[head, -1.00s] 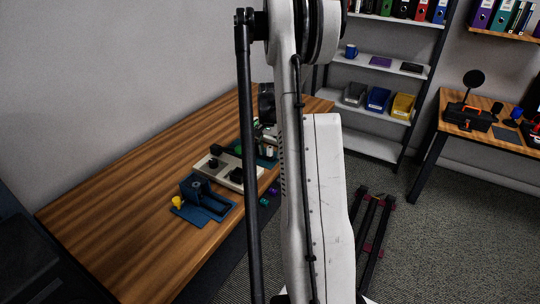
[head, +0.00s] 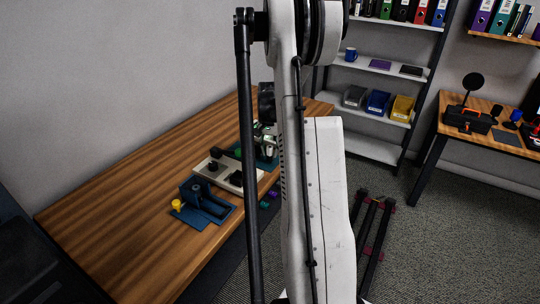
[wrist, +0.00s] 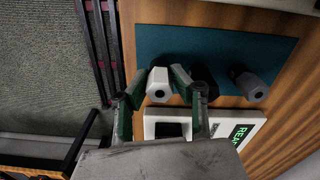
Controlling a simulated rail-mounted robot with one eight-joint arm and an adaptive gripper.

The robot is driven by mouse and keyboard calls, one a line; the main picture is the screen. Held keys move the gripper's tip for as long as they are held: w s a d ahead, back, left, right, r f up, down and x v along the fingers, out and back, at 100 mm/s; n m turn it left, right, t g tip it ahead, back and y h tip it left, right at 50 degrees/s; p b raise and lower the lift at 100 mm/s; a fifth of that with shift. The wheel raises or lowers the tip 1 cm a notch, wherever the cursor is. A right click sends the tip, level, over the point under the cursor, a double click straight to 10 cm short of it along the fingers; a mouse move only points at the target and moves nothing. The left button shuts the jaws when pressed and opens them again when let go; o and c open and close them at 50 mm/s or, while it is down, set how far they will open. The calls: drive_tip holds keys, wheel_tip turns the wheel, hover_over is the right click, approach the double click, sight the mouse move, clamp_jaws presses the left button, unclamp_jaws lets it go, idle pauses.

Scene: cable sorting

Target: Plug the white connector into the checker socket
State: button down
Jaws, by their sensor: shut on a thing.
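In the wrist view, my gripper (wrist: 161,84) is shut on the white connector (wrist: 158,92), with one green finger on either side of it. The connector is at the left end of the teal mat (wrist: 170,40). The checker (wrist: 215,125) is a white box with a lit green display and a dark rectangular recess, just below the mat in the picture. I cannot tell if the recess is the socket. In the head view, my gripper (head: 265,138) is small and partly hidden behind my arm.
A black connector (wrist: 204,78) is close beside my right finger, and a grey connector (wrist: 252,86) lies farther right. In the head view, a pale board (head: 226,172) and a blue fixture (head: 205,203) with a yellow knob stand on the table (head: 130,220). The table's left part is clear.

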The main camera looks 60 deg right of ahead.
sight(270, 147)
wheel_tip(270, 147, up, 8)
drive_tip(key=shift+r, duration=0.1)
wheel_tip(270, 147, up, 5)
drive_tip(key=shift+r+p, duration=0.15)
drive_tip(key=shift+p, duration=0.95)
